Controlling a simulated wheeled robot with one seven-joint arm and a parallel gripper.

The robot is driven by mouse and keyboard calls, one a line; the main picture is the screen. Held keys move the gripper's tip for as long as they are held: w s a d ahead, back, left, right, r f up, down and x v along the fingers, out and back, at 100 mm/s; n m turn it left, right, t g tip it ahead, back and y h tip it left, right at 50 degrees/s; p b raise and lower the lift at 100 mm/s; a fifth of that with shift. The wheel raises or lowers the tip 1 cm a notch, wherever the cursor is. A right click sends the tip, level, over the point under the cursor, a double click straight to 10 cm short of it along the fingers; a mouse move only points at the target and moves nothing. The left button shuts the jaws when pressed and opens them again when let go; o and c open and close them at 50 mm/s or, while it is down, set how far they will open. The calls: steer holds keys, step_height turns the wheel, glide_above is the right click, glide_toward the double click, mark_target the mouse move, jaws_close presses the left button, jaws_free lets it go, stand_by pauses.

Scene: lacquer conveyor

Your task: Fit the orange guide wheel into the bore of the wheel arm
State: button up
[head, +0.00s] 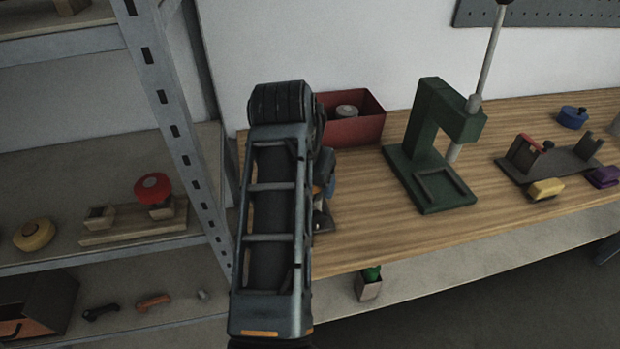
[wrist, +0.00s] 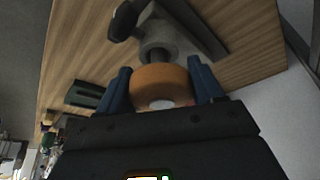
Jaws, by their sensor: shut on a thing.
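The orange guide wheel (wrist: 158,80) is between the two blue fingers of my gripper (wrist: 160,68) in the wrist view, with a pale centre on its near face. My gripper is shut on it. Just beyond the wheel is a grey round part (wrist: 158,40) on a dark grey fixture (wrist: 205,32), which looks like the wheel arm. The wheel overlaps this part in the picture; I cannot tell whether they touch or whether the wheel is in the bore. In the head view my arm hides most of the gripper, the wheel and the fixture.
On the wooden bench (head: 370,235), a red bin (head: 355,128) holding a grey round part stands behind my arm. A green press (head: 432,150) stands to the right. Farther right are a grey fixture (head: 550,162) and a yellow block (head: 546,189). A metal shelf post (head: 175,120) is at left.

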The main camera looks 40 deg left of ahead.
steer(key=shift+f, duration=0.6)
steer(key=o, duration=1.2)
steer(key=b+v, duration=0.1)
steer(key=v, duration=0.6)
steer(key=shift+r, duration=0.4)
steer(key=shift+s, duration=0.15)
